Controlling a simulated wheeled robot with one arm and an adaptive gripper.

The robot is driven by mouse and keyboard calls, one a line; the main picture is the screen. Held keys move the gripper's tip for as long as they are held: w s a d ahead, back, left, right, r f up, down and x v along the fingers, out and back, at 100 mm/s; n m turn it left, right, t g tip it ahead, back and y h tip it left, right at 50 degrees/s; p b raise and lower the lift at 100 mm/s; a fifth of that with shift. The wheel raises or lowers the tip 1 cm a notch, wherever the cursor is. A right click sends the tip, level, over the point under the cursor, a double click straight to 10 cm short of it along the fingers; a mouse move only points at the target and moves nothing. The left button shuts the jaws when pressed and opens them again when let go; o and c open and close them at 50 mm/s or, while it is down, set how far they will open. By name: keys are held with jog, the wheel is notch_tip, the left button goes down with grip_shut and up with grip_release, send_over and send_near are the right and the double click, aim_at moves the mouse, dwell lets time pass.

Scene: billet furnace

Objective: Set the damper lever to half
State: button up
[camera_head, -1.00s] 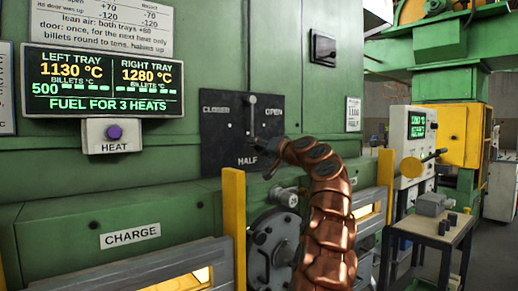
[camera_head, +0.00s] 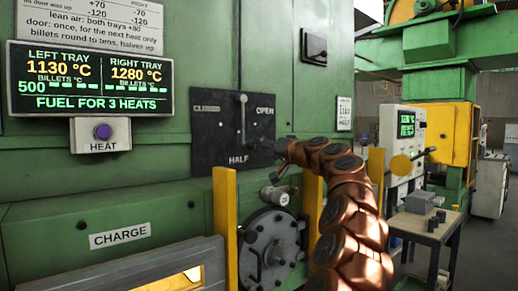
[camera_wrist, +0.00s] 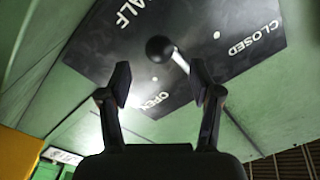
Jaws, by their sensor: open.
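The damper plate (camera_head: 205,152) is black, on the green furnace wall, marked CLOSED at upper left, OPEN at upper right and HALF at the bottom. The lever (camera_head: 243,118) shows as a pale upright bar between CLOSED and OPEN, above HALF. In the wrist view the lever's black ball knob (camera_wrist: 160,48) lies just beyond the gap between my fingertips, with its pale rod behind it. My gripper (camera_wrist: 160,76) is open and empty, its fingers apart from the knob. In the head view my gripper (camera_head: 258,145) is small and dark beside HALF.
A display (camera_head: 90,80) and a HEAT button (camera_head: 103,132) are on the wall at left. Below the plate are yellow posts (camera_head: 225,225), a round flanged fitting (camera_head: 272,250) and the CHARGE panel (camera_head: 120,236). A small table (camera_head: 430,232) stands at right.

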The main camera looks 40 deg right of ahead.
jog(key=shift+s, duration=2.6)
jog(key=shift+f, duration=0.1)
